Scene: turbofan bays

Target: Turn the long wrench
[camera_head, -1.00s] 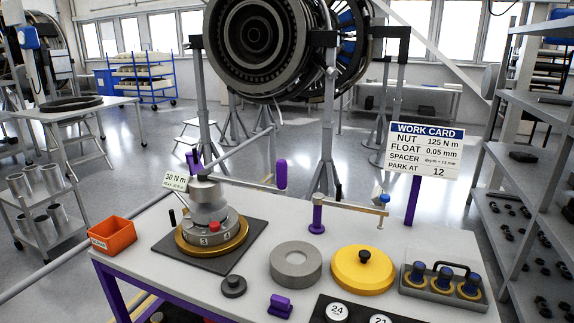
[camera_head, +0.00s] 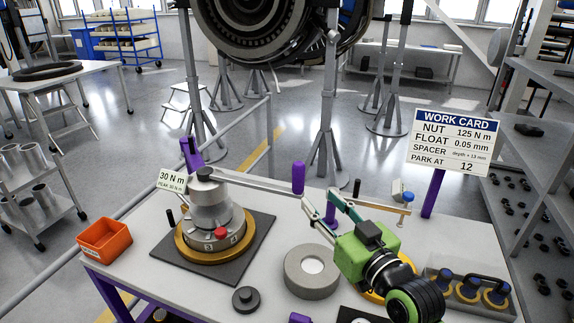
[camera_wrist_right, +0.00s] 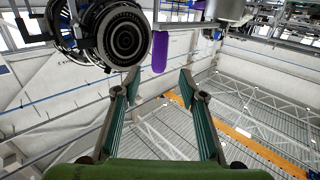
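The long wrench (camera_head: 262,184) is a grey bar running right from the top of the grey hub (camera_head: 210,207), with an upright purple handle (camera_head: 298,178) at its far end. My right gripper (camera_head: 318,195) comes in from the lower right. Its two teal fingers are spread and empty, just right of and below the handle. In the right wrist view the purple handle (camera_wrist_right: 160,50) stands ahead of the open fingertips (camera_wrist_right: 161,80), roughly centred in the gap; I see no contact. A small sign (camera_head: 172,181) by the hub reads 30 N m. My left gripper is not in view.
The work card (camera_head: 455,142) stands at the right; its nut line reads 125 N m. A grey ring (camera_head: 312,271), a black knob (camera_head: 246,299) and an orange bin (camera_head: 105,239) are on the bench. My right arm partly covers a yellow disc (camera_head: 374,296). The engine (camera_head: 270,30) hangs behind.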

